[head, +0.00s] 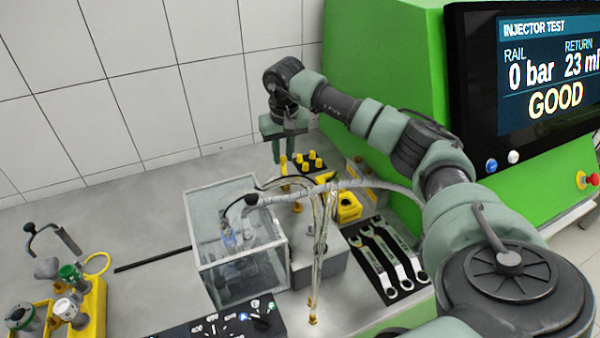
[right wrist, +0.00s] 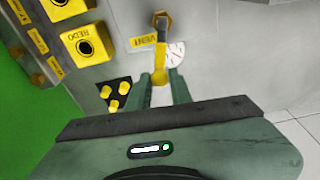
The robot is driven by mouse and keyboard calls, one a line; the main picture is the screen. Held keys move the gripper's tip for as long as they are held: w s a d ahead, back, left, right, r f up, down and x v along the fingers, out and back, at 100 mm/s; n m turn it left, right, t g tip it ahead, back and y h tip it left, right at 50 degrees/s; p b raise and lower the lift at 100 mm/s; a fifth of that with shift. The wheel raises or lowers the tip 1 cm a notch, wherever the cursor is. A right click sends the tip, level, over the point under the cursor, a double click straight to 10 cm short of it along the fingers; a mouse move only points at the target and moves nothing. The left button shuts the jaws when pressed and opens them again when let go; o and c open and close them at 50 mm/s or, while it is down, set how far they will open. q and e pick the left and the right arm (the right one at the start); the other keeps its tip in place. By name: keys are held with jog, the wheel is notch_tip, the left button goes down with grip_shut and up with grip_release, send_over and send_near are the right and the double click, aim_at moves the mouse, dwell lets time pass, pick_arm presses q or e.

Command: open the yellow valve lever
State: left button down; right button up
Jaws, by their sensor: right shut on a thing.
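In the right wrist view, the yellow valve lever (right wrist: 161,52) runs from a brass hex pivot (right wrist: 161,19) down to my right gripper (right wrist: 161,84). Its free end lies between the two green fingers, which are shut on it. A VENT label (right wrist: 144,40) is left of the lever and a small white dial (right wrist: 175,54) is right of it. In the head view, my right gripper (head: 279,153) points down at the back of the bench near the wall, and the lever cannot be clearly made out. My left gripper does not show.
Several yellow caps (head: 312,160) stand on a black plate beside my right gripper. A clear tank (head: 212,250) with hoses, wrenches on a black mat (head: 367,264) and a yellow rack (head: 98,305) are nearer. The green machine (head: 365,110) stands close behind my right arm.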

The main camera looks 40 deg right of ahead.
jog(key=shift+w+a+r, duration=0.2)
jog(key=shift+w+a, duration=0.2)
jog(key=shift+w, duration=0.05)
jog(key=shift+a, duration=0.1)
jog(key=shift+c, duration=0.2)
jog(key=shift+w+a+f, duration=0.1)
jog(key=shift+a+f, duration=0.05)
jog(key=shift+a, duration=0.25)
jog(key=o, duration=1.5)
jog(key=shift+f, duration=0.1)
